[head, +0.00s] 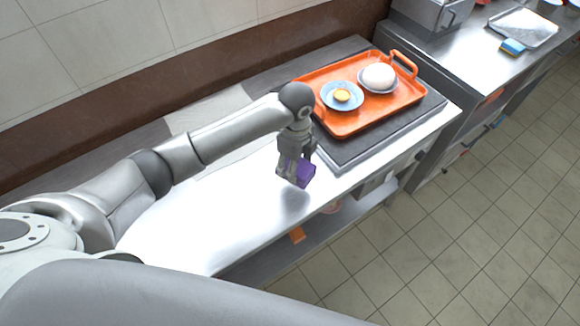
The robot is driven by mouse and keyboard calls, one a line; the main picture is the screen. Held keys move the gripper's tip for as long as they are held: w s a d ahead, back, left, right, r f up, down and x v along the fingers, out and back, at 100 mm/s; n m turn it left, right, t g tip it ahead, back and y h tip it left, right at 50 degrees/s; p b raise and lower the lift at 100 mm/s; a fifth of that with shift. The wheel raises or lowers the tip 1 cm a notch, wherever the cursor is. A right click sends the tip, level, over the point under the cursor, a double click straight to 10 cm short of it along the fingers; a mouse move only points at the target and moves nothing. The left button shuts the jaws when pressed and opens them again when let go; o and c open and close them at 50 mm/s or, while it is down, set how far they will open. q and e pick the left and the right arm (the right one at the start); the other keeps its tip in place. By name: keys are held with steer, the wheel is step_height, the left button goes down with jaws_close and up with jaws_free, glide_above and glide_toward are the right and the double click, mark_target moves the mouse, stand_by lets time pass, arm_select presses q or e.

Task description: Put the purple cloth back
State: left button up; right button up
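The purple cloth (304,174) is a small folded purple block at the front part of the metal counter (210,225). My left gripper (295,175) points down at the cloth, with its fingers around it. It looks shut on the cloth and partly hides it. A dark shadow lies on the counter just below, so the cloth seems a little above the surface. My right gripper is not in view.
An orange tray (360,128) on a dark slab holds a blue bowl (342,97) with yellow food and a bowl with a white mound (379,77). A blue-and-yellow sponge (513,47) lies on the far counter by a metal tray (524,27). The counter's left part is clear.

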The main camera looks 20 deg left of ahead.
arm_select(q)
steer(key=shift+w+a+f, duration=0.3)
steer(key=shift+a+f, duration=0.05)
steer(key=shift+f, duration=0.2)
steer(key=shift+w+a+f, duration=0.25)
steer(key=shift+a+f, duration=0.1)
steer(key=shift+f, duration=0.15)
step_height(320, 180, down, 3)
steer(key=shift+a+f, duration=0.1)
steer(key=shift+a, duration=0.05)
steer(key=shift+f, duration=0.15)
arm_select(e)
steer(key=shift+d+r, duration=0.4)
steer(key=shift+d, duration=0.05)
arm_select(q)
steer(key=shift+f, duration=0.15)
steer(key=o, duration=1.1)
steer(key=shift+c, duration=0.2)
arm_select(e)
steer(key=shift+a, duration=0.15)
